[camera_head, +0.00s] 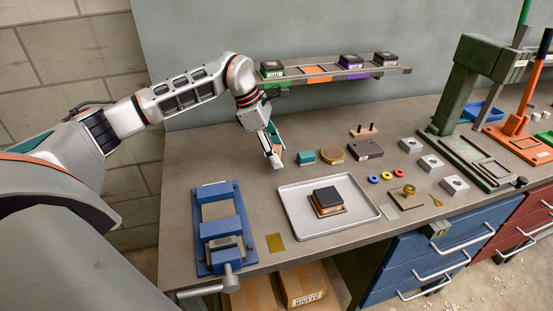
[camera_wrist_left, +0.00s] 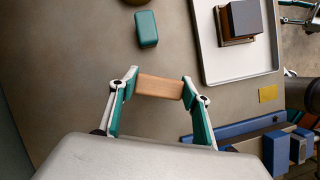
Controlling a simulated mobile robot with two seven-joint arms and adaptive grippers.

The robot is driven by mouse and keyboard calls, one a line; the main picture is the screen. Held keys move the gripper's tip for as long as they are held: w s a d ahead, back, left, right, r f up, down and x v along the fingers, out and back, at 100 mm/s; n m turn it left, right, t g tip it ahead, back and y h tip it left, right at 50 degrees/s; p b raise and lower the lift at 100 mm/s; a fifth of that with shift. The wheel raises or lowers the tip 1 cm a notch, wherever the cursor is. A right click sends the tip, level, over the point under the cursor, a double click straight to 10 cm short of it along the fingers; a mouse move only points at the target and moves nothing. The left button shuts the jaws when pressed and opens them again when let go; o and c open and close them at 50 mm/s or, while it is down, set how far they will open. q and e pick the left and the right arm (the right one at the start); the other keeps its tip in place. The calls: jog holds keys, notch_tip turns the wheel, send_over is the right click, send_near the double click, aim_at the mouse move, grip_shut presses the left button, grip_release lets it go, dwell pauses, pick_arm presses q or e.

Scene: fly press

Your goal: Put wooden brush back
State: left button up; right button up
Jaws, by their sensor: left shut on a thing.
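My left gripper (camera_head: 276,157) reaches over the back left of the bench. In the left wrist view, my left gripper (camera_wrist_left: 160,86) is shut on the wooden brush (camera_wrist_left: 160,87), a plain light-brown block gripped at both ends. Its underside and any bristles are hidden. Whether the brush touches the bench, I cannot tell. My right gripper is not in view.
A teal block (camera_head: 305,157) and a round tan-rimmed dish (camera_head: 331,153) stand right of the gripper. A grey tray (camera_head: 365,207) holds a dark block (camera_head: 327,197). A blue clamp fixture (camera_head: 218,228) stands front left. A shelf (camera_head: 340,72) runs along the wall. The back left bench is clear.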

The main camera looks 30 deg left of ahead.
pick_arm(q)
jog(key=shift+f, duration=1.35)
jog(key=shift+f, duration=0.1)
jog(key=o, duration=1.1)
jog(key=shift+o, duration=0.2)
jog(key=v, duration=1.2)
